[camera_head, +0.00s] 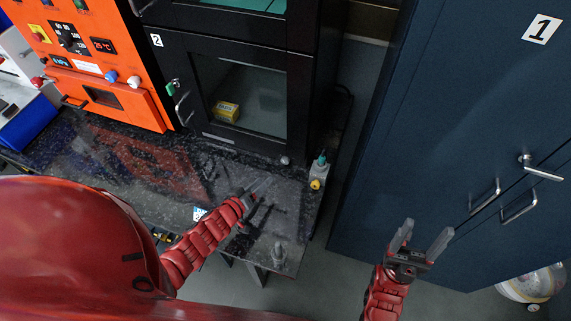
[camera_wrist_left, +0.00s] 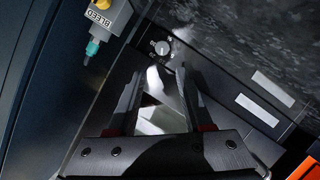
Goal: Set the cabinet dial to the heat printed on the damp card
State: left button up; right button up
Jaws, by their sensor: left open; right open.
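A dark dial (camera_head: 68,40) with white numbers around it sits on the orange panel at the upper left; its exact setting is too small to read. A display reading 25 °C (camera_head: 103,46) is to its right. A small white and blue piece (camera_head: 199,213) lies on the dark counter beside my left arm; I cannot tell whether it is the damp card. My left gripper (camera_head: 260,186) is open and empty over the counter; its spread fingers (camera_wrist_left: 158,82) show in the left wrist view. My right gripper (camera_head: 424,236) is open and empty before the blue cabinet.
A black cabinet marked 2 (camera_head: 238,48) holds a yellow box (camera_head: 225,111) behind glass. A small fitting labelled BLEED (camera_wrist_left: 112,18) stands at the counter's right edge. A blue cabinet marked 1 (camera_head: 450,110) fills the right. Floor shows between counter and blue cabinet.

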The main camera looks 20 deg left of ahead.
aim_at(284, 162)
pick_arm(q)
jog(key=b+x, duration=0.3)
jog(key=x, duration=0.3)
jog(key=b+x, duration=0.3)
jog(key=x, duration=0.3)
jog(key=shift+w+a+f, duration=0.15)
jog(key=shift+w+f, duration=0.15)
jog(key=shift+f, duration=0.05)
jog(key=shift+w+b, duration=0.4)
jog(key=shift+w, duration=0.05)
grip_shut()
